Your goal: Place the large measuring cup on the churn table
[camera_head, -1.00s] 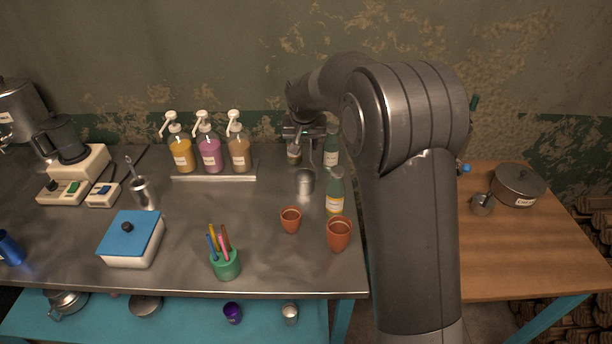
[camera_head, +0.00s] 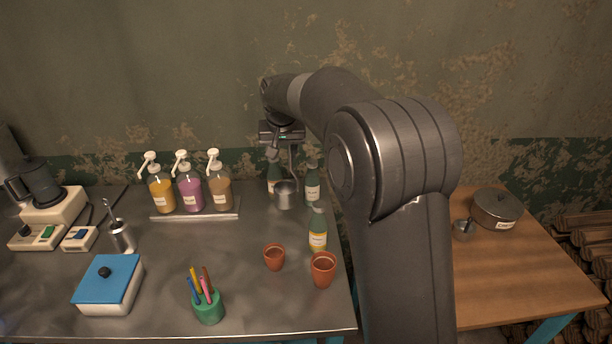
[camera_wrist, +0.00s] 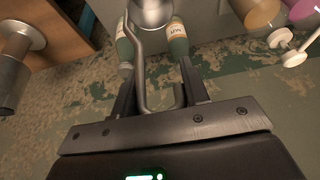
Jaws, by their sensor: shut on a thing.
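The metal measuring cup (camera_head: 287,196) hangs by its long handle from my gripper (camera_head: 283,142) over the back of the steel table. My gripper is shut on the handle. In the wrist view the cup (camera_wrist: 150,12) is partly cut off at the top edge, and its bent handle runs between the fingers of my gripper (camera_wrist: 158,88). I cannot tell from the pictures which table is the churn table.
Green bottles (camera_head: 312,186) stand close around the held cup. Two clay cups (camera_head: 323,270) stand in front. Pump bottles (camera_head: 190,190) stand on a tray at the left. The wooden table (camera_head: 520,265) has bare room in front of the pot. My arm hides the gap between the tables.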

